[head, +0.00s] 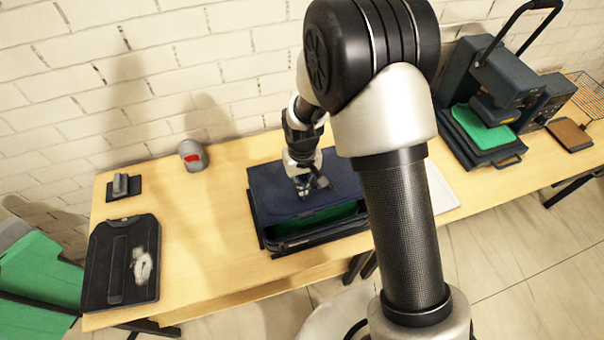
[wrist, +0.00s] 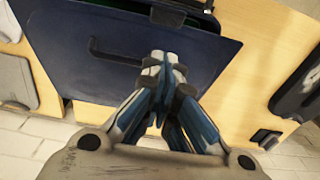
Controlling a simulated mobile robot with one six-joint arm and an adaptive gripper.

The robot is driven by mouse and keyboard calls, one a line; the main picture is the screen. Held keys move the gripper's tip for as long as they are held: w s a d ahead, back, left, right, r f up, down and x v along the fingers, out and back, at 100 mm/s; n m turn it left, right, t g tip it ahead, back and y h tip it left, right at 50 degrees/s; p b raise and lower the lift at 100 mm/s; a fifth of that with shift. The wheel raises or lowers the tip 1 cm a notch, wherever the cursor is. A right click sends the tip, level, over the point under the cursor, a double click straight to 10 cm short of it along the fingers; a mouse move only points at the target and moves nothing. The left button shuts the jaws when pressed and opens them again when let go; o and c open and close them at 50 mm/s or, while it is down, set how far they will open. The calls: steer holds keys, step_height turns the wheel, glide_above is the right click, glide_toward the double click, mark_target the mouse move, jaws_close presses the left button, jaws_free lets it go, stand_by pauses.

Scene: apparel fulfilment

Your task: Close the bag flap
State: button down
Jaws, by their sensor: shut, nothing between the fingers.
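The bag (head: 312,232) is dark navy and sits on a black board on the wooden table. Its flap (head: 275,190) is a flat navy panel that covers the rear part of the bag. A strip of green shows in the opening along the front. My gripper (head: 313,186) is at the flap, near its middle; I cannot tell whether it touches. In the wrist view my gripper (wrist: 165,65) is shut and empty over the navy flap (wrist: 70,45). A black handle-like strip lies on the flap. Green shows at the top edge. My arm hides the bag's right side.
A grey cap (head: 193,155) with a red patch stands at the back. A black tray (head: 95,270) with a whitish item lies at the left. A heat press (head: 480,95) with a green pad stands at the right.

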step_height(320, 180, down, 4)
steer(key=shift+r, duration=0.1)
steer(key=shift+s+d+f, duration=0.25)
steer(key=shift+s+f, duration=0.6)
steer(key=shift+f, duration=0.05)
steer(key=shift+s+d+f+p, duration=0.1)
steer(key=shift+s+f+p, duration=0.2)
steer(key=shift+s+f, duration=0.15)
